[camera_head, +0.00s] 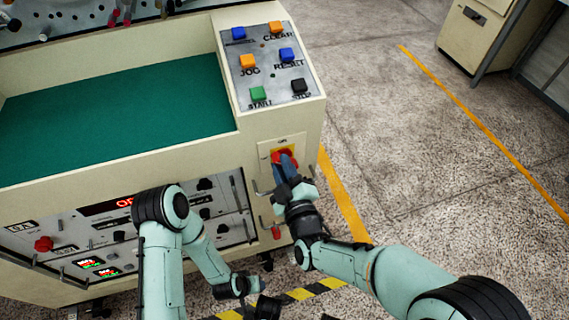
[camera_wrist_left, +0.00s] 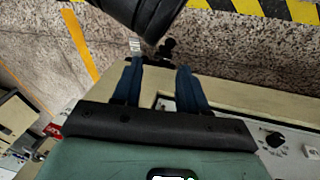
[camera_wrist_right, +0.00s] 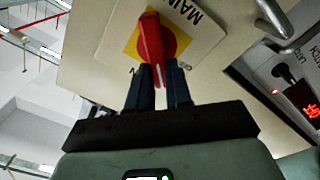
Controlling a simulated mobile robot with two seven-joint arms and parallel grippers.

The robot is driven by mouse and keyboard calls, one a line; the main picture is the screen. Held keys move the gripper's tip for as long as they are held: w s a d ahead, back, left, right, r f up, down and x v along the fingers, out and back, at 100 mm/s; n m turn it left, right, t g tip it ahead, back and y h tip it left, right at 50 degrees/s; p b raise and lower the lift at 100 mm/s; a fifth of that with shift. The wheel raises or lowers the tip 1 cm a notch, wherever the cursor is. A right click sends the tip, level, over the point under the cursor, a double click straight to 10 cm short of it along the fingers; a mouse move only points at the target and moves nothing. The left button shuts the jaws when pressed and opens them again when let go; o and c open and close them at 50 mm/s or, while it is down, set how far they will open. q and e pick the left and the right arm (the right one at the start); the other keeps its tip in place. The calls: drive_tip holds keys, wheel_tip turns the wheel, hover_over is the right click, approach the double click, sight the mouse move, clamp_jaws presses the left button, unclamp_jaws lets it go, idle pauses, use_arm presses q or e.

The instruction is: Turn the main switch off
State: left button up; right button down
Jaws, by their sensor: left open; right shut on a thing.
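The main switch is a red rotary knob (camera_wrist_right: 150,38) on a yellow square with a pale label plate (camera_wrist_right: 105,45), on the machine's cream front face. Its knob also shows in the head view (camera_head: 284,156), under the button panel. My right gripper (camera_wrist_right: 158,72) is shut on the knob, with its blue fingers on either side of the knob's grip. In the right wrist view the grip runs roughly up and down the picture. The fingers hide part of the lettering. My left gripper (camera_wrist_left: 159,72) is open and empty, low in front of the machine.
A button panel (camera_head: 266,62) with coloured buttons lies above the switch. Metal handles (camera_head: 263,190) stick out near it. Instrument drawers (camera_head: 60,240) with lit displays are at the left. Striped floor tape (camera_head: 300,294) runs below.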

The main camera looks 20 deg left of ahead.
use_arm(q)
drive_tip(key=shift+g, duration=0.6)
drive_tip(key=shift+s+d+r+p, duration=0.3)
drive_tip(key=shift+s+r+p, duration=0.1)
drive_tip(key=shift+s, duration=0.2)
drive_tip(key=shift+s+d+r+p, duration=0.3)
drive_tip(key=shift+s+r, duration=0.15)
drive_tip(key=shift+s, duration=0.15)
drive_tip(key=shift+s+d+r+p, duration=0.3)
drive_tip(key=shift+s+r+p, duration=0.1)
drive_tip(key=shift+s, duration=0.2)
use_arm(e)
drive_tip(key=shift+s+a+f+n, duration=0.1)
drive_tip(key=shift+f+n, duration=0.1)
drive_tip(key=shift+n, duration=1.25)
drive_tip(key=shift+w+a+f+n, duration=0.1)
drive_tip(key=shift+f+n, duration=0.1)
drive_tip(key=shift+n, duration=1.3)
drive_tip(key=shift+s+f+n, duration=0.1)
drive_tip(key=shift+f+n, duration=0.1)
drive_tip(key=shift+n, duration=1.25)
use_arm(q)
drive_tip(key=shift+h, duration=0.3)
use_arm(e)
drive_tip(key=c, duration=1)
unclamp_jaws()
drive_tip(key=shift+f, duration=0.1)
drive_tip(key=shift+c, duration=0.2)
